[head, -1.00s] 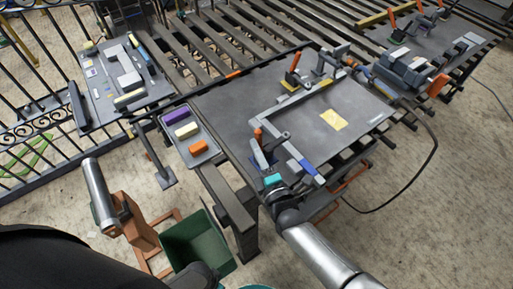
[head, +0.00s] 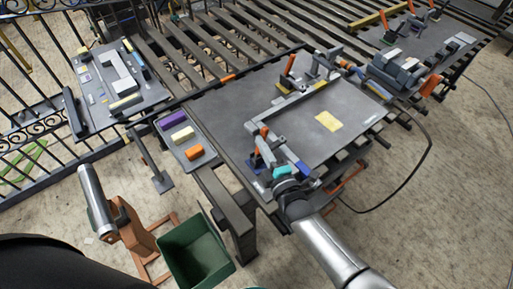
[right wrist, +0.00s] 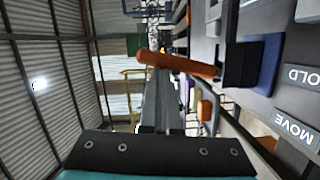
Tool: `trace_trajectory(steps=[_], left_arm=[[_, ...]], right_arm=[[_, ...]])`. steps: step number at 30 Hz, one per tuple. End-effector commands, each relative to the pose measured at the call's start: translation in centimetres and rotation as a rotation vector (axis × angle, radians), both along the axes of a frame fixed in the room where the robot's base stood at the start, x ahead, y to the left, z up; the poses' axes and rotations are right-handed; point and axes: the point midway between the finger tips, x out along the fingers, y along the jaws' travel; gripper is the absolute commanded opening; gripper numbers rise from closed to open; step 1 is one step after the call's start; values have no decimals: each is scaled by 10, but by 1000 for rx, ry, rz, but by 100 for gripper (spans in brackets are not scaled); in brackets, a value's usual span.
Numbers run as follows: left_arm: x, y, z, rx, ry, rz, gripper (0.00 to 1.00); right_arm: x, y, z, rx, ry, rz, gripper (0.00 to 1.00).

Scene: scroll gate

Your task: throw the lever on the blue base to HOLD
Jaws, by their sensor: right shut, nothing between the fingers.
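The lever with an orange handle (head: 264,133) stands on its blue base (head: 257,161) at the near left part of the grey table (head: 225,115). In the right wrist view the orange handle (right wrist: 178,63) runs across the picture to a black block by the blue base (right wrist: 269,65). Plates marked HOLD (right wrist: 302,76) and MOVE (right wrist: 295,131) lie to its right. My right gripper (head: 285,171), teal with dark fingertips, is shut and empty just on the near side of the lever. Whether it touches the lever is unclear.
A second orange-handled lever (head: 290,65) stands at the table's far side. A grey bar frame (head: 285,102) and a yellow patch (head: 328,121) lie on the table. A tray (head: 205,158) with several blocks and a green bin (head: 195,250) are to the left.

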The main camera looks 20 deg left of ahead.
Motion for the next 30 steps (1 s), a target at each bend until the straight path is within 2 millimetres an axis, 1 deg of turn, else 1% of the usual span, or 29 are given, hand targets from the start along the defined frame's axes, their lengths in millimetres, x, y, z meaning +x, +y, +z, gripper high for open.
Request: trace_trajectory(steps=[1,11,16,20,30], left_arm=[[0,0,-1,0,0,0,52],[0,0,0,0,0,0,52],[0,0,2,-1,0,0,52],[0,0,8,0,0,0,52],[0,-1,15,-1,-1,0,52]], right_arm=[[3,-3,0,-1,1,-7,0],[4,-4,0,-2,1,-8,0],[-3,-10,-1,-4,3,-9,0],[-19,-22,0,-6,4,-8,0],[-76,-62,2,-4,2,-2,0]])
